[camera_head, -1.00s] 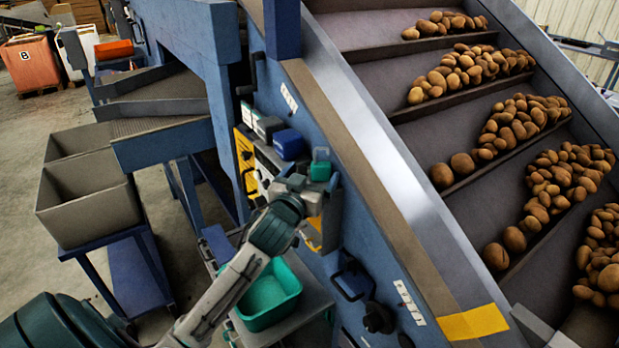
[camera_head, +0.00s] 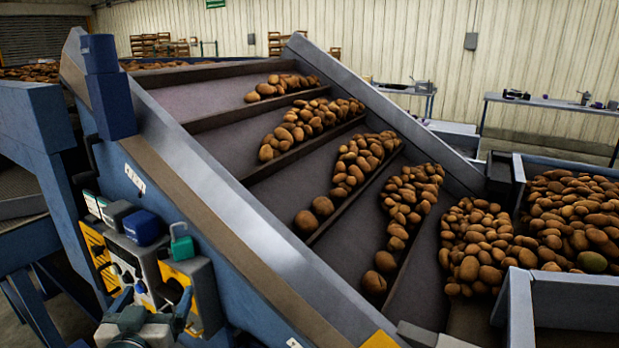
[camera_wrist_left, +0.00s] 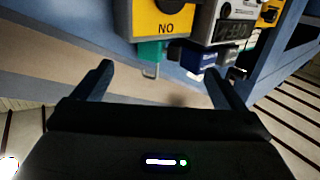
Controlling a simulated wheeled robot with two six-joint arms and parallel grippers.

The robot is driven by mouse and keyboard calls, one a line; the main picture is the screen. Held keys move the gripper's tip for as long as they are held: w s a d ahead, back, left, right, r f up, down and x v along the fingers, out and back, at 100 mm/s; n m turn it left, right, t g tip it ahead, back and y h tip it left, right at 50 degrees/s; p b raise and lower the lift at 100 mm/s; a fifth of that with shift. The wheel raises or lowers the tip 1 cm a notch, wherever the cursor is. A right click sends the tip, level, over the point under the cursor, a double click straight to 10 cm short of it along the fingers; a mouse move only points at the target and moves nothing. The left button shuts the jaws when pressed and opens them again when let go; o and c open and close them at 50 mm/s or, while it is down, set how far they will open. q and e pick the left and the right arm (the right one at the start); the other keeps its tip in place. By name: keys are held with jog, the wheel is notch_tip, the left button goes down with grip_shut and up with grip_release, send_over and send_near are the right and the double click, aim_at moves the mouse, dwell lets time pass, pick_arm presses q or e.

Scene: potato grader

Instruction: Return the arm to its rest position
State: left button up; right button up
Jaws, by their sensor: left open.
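My left gripper (camera_head: 153,302) is at the bottom left of the head view, in front of the control boxes on the conveyor's blue side. In the left wrist view its two dark fingers (camera_wrist_left: 158,72) stand wide apart with nothing between them. A green padlock-like piece (camera_head: 181,243) sits on top of a grey and yellow box just beyond the gripper; it also shows in the left wrist view (camera_wrist_left: 150,52), apart from the fingers. My right gripper is not in view.
The blue conveyor side (camera_head: 230,262) stands close beyond the gripper. A yellow-faced box (camera_wrist_left: 160,20) and a blue block (camera_head: 143,227) project from it. Potatoes (camera_head: 355,165) lie on the sloping belt, and more fill a bin (camera_head: 545,300) at the right.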

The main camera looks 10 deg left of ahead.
pick_arm(q)
jog(key=s+d+f+g, duration=0.1)
jog(key=s+f+g, duration=0.2)
jog(key=f, duration=0.4)
jog(key=s+f+g, duration=0.3)
jog(key=f, duration=0.4)
jog(key=s+d+f+m+g+h, duration=0.2)
jog(key=s+d+f+g, duration=0.15)
jog(key=s+f, duration=0.4)
jog(key=s+d+f+m+g+h, duration=0.1)
jog(key=s+d+f+g, duration=0.1)
jog(key=s+f+g, duration=0.35)
notch_tip(320, 180, down, 29)
jog(key=s+a, duration=0.2)
jog(key=s+a+f+g, duration=0.1)
jog(key=s+f, duration=1.7)
jog(key=f, duration=0.2)
jog(key=shift+s+a+f, duration=0.35)
jog(key=shift+f, duration=0.05)
